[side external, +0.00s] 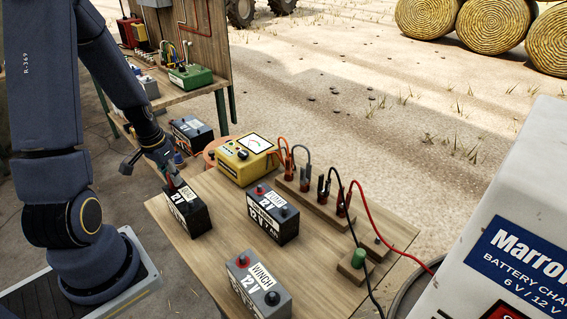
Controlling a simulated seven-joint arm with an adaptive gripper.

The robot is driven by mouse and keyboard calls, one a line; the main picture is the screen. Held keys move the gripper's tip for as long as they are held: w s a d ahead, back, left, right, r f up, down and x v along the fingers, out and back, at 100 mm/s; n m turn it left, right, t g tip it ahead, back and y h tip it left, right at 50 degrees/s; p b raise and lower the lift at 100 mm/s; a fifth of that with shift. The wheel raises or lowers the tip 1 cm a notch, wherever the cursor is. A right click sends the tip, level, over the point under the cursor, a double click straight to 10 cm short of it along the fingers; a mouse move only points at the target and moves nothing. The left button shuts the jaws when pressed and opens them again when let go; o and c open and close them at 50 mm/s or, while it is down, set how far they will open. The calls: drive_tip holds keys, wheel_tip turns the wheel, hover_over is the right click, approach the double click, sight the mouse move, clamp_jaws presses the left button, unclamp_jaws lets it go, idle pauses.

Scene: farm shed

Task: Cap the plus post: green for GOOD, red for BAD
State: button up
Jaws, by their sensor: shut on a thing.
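The left battery (188,212), black with a white 12 V label, stands at the table's left edge; I cannot read its name surely. My gripper (169,176) is shut just above its rear left corner. A bit of red (171,186) shows under the fingertips, on or at the post there; the red cap is mostly hidden, and I cannot tell whether it is seated. The green cap (358,257) stands on a small wooden block at front right. A neighbouring wooden block (376,247) shows only a dark spot on top. The yellow meter (245,160) has a dial too small to read.
A PUMP battery (273,217) and a grey WINCH battery (258,289) stand on the wooden table (215,262). A rack (316,202) holds upright clips with red and black cables. A white Marrow battery charger (500,215) fills the right. Another battery (192,134) stands behind.

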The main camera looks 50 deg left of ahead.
drive_tip(key=o, duration=0.9)
drive_tip(key=shift+r, duration=0.1)
drive_tip(key=shift+r, duration=4.45)
